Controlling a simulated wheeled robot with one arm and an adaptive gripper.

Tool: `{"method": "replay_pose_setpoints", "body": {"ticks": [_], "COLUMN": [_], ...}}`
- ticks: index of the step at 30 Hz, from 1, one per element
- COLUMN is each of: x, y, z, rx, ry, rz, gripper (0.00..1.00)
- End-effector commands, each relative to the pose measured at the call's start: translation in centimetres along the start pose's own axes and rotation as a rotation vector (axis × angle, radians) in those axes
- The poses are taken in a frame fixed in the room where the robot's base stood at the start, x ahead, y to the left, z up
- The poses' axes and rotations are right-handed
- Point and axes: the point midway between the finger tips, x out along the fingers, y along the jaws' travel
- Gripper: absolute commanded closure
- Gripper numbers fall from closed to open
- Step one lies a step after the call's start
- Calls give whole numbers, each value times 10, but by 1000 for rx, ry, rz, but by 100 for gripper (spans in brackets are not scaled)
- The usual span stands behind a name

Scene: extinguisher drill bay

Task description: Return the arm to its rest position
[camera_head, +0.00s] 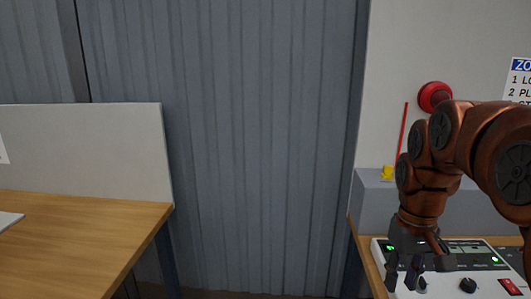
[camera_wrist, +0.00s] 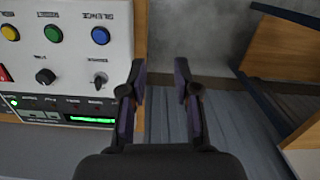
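My copper-coloured arm reaches in from the right in the head view and bends down. My gripper (camera_head: 402,282) points down in front of the left part of a light control panel (camera_head: 450,289). In the wrist view, the two dark fingers of my gripper (camera_wrist: 160,80) stand apart with nothing between them. There the panel (camera_wrist: 65,65) appears upside down at the left, beside the fingers. I see no finger touching a knob or button, though the height above the panel is hard to judge.
The panel carries yellow, green and blue buttons, black knobs (camera_head: 468,285), a red switch (camera_head: 510,286) and lit green displays. A grey box (camera_head: 372,210) with a yellow item stands behind it. A wooden table (camera_head: 80,235) is at left. Grey corrugated wall (camera_head: 230,140) fills the middle.

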Motion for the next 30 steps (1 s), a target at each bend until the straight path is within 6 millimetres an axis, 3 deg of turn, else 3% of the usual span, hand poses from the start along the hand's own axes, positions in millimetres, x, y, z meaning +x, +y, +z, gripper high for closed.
{"method": "replay_pose_setpoints", "body": {"ticks": [9,19,24,30], "x": [30,73,89,94], "y": [-51,-80,-86,-87], "z": [81,168,193,201], "rx": [-13,19,36,43], "ry": [-42,-86,-97,-99], "rz": [4,9,10,10], "gripper": [69,69,69,69]}}
